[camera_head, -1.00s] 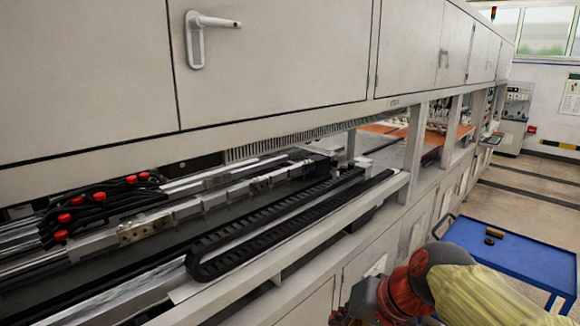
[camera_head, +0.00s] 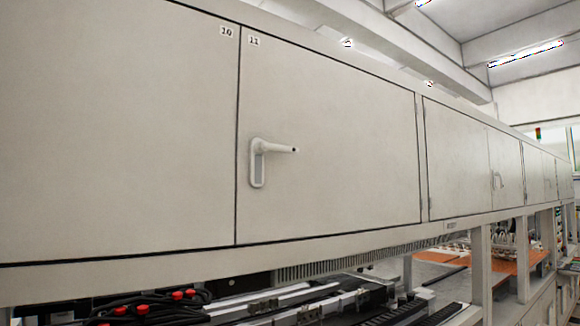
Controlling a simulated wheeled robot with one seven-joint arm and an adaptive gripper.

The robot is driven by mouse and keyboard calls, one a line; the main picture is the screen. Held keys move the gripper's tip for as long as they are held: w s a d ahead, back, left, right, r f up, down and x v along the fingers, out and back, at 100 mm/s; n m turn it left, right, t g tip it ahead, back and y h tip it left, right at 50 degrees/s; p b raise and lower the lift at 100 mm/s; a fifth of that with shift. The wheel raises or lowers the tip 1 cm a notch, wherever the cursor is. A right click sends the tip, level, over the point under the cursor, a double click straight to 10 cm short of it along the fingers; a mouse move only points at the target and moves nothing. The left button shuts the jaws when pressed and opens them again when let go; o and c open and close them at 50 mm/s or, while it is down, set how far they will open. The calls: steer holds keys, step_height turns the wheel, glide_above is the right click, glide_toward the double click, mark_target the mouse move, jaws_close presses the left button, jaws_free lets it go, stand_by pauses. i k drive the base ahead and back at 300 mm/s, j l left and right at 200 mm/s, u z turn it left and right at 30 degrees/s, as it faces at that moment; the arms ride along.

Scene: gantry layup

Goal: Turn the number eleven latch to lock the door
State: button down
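The number eleven latch (camera_head: 259,163) is a white handle on the left side of the door marked 11 (camera_head: 340,150). Its lever points sideways to the right, and its base plate stands upright. The door looks flush with the cabinet front. The label 11 (camera_head: 254,41) is at the door's top left corner. My gripper is not in view.
The door marked 10 (camera_head: 120,130) is to the left, and more cabinet doors (camera_head: 455,160) run off to the right. Below are a machine bed with rails, black cables and red caps (camera_head: 140,309). White posts (camera_head: 481,262) stand at the right.

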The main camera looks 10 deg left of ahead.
mark_target(262, 146)
steer(key=i, duration=0.1)
steer(key=i+j+u, duration=0.1)
steer(key=u, duration=0.35)
steer(key=i+u, duration=0.3)
steer(key=u, duration=0.2)
